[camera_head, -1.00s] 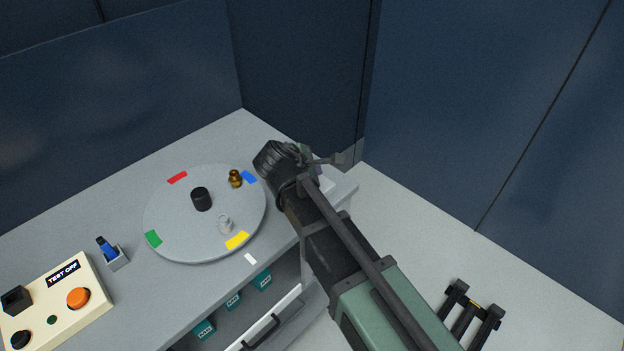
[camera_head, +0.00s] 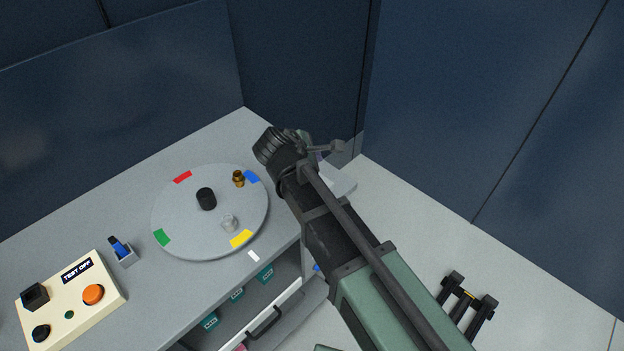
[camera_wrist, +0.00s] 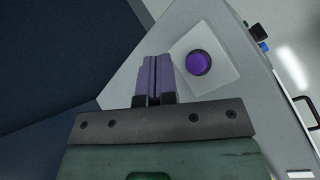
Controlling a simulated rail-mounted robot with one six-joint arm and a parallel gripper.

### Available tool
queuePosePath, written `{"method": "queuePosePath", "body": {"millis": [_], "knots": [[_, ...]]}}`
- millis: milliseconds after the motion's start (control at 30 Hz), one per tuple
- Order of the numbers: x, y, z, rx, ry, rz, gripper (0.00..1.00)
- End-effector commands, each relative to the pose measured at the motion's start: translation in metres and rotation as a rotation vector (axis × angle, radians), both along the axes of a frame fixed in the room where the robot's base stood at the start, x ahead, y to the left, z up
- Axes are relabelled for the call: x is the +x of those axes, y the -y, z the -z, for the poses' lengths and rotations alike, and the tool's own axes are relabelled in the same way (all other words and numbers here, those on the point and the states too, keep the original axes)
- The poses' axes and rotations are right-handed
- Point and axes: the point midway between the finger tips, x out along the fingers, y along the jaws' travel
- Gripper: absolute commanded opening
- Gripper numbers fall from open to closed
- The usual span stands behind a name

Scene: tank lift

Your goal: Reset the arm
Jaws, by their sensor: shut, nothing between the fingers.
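My gripper (camera_wrist: 155,80) shows in the wrist view with its two purple fingers side by side and shut, nothing between them. It is above the grey worktop, beside a purple round button (camera_wrist: 198,63) on a pale square plate (camera_wrist: 226,72). In the head view my arm reaches over the right end of the worktop (camera_head: 95,215), and its wrist hides most of the gripper and the button.
A round turntable (camera_head: 180,220) with coloured marks holds a brass piece (camera_head: 239,179), a clear piece (camera_head: 229,223) and a black knob (camera_head: 206,199). A control box (camera_head: 71,300) reads "TEST OFF". An open drawer (camera_head: 285,310) is below. Dark walls stand behind.

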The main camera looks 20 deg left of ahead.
Motion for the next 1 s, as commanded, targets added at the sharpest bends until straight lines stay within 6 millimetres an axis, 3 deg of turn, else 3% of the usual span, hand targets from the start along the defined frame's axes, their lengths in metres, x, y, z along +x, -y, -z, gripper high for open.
{"method": "queuePosePath", "body": {"millis": [367,467,567,667,800,1000], "knots": [[0.000,0.000,0.000,0.008,0.003,0.008,0.00],[-0.003,0.001,0.002,0.076,0.014,0.089,0.00],[-0.026,0.008,0.015,0.248,-0.027,0.280,0.00],[-0.050,0.056,0.032,0.459,-0.106,0.630,0.00],[-0.069,0.144,0.047,0.668,-0.182,1.127,0.00],[-0.098,0.267,0.052,0.862,-0.238,1.671,0.00]]}}
